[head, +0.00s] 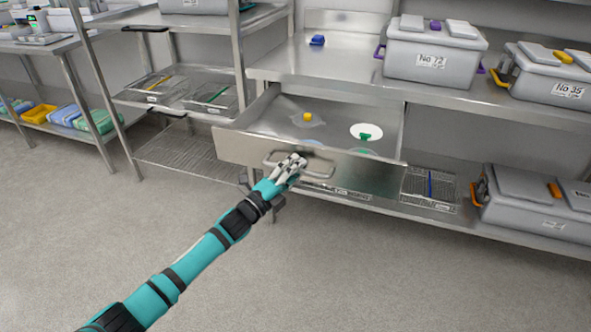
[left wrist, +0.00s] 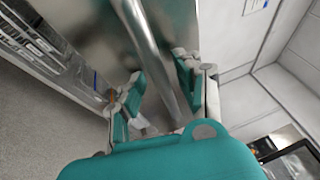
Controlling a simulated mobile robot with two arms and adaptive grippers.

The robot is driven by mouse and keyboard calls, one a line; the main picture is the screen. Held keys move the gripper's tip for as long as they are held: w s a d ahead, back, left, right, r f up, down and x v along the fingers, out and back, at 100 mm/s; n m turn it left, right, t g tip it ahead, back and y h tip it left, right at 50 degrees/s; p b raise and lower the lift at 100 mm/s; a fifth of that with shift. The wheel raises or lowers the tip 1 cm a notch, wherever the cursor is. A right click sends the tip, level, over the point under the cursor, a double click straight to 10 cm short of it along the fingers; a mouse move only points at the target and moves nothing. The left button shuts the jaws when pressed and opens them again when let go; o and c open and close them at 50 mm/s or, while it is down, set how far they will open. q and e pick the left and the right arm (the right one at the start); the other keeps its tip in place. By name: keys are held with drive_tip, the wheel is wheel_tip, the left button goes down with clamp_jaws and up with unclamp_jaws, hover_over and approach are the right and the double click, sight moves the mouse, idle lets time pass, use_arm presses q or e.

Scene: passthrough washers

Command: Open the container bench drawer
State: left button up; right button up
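The container bench drawer (head: 232,147) is pulled out from under the bench top, so its inside shows from above. Its bar handle (head: 318,174) is on the front face. My left gripper (head: 293,164) is at the left part of this handle. In the left wrist view the handle bar (left wrist: 150,45) passes between the two fingers of my left gripper (left wrist: 162,80). The fingers stand apart on either side of the bar, with small gaps showing. Inside the drawer are a yellow-knobbed piece (head: 308,117) and a white disc with a green knob (head: 366,132). My right gripper is not in view.
Grey lidded containers (head: 432,62) (head: 552,78) stand on the bench top, with a small blue piece (head: 317,40) at the back. Another container (head: 535,205) and a wire basket (head: 430,188) are on the lower shelf. The floor (head: 350,270) before the bench is clear.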

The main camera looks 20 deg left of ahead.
use_arm(q)
drive_tip(key=v, duration=1.2)
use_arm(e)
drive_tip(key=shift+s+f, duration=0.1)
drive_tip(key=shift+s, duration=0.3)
